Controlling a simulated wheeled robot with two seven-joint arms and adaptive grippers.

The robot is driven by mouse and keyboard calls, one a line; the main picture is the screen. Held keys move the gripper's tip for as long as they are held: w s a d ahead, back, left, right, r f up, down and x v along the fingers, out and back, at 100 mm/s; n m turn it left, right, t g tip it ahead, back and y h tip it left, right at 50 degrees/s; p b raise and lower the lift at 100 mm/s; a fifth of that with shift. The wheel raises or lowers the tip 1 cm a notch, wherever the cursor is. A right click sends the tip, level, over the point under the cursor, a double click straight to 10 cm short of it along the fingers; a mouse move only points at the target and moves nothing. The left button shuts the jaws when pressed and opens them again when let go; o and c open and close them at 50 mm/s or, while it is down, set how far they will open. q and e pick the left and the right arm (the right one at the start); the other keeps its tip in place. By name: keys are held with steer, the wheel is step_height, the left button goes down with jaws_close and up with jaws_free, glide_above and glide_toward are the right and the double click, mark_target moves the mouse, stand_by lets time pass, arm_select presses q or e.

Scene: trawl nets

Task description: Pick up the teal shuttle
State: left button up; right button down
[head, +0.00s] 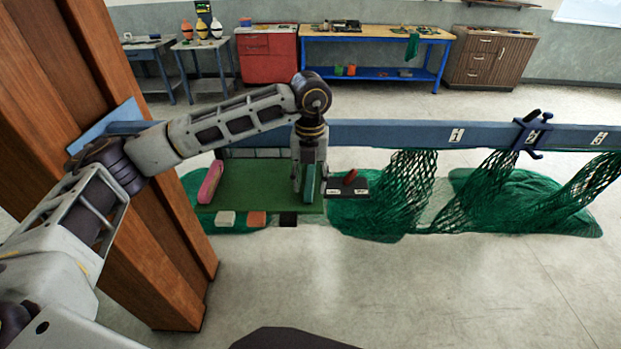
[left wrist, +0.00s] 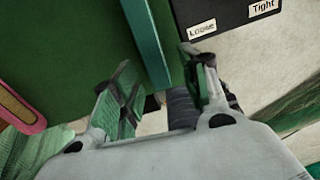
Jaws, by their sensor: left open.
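The teal shuttle (head: 309,184) is a narrow bar at the right side of the green tray (head: 250,185). In the left wrist view the teal shuttle (left wrist: 147,42) runs from the top edge down toward the gap between my fingers. My left gripper (head: 311,172) points down over the shuttle, with its fingers apart. The left wrist view shows the open fingers (left wrist: 160,82), one on each side of the shuttle's near end. I cannot tell whether they touch it. My right gripper is not in view.
A pink shuttle (head: 211,182) lies at the tray's left end. A black board (head: 334,189) labelled Loose and Tight, with a red piece, is close on the right. A blue beam (head: 390,134) runs behind, with green nets (head: 405,185) hanging. A wooden post (head: 160,240) stands left.

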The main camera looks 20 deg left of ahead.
mark_target(309, 187)
arm_select(q)
steer(key=f, duration=0.2)
steer(key=shift+a+f+p, duration=0.25)
steer(key=shift+f+p, duration=0.1)
steer(key=shift+f, duration=0.35)
jaws_close()
steer(key=shift+r, duration=0.15)
steer(key=shift+r+b, duration=0.9)
steer(key=shift+r, duration=3.95)
steer(key=shift+f, duration=0.1)
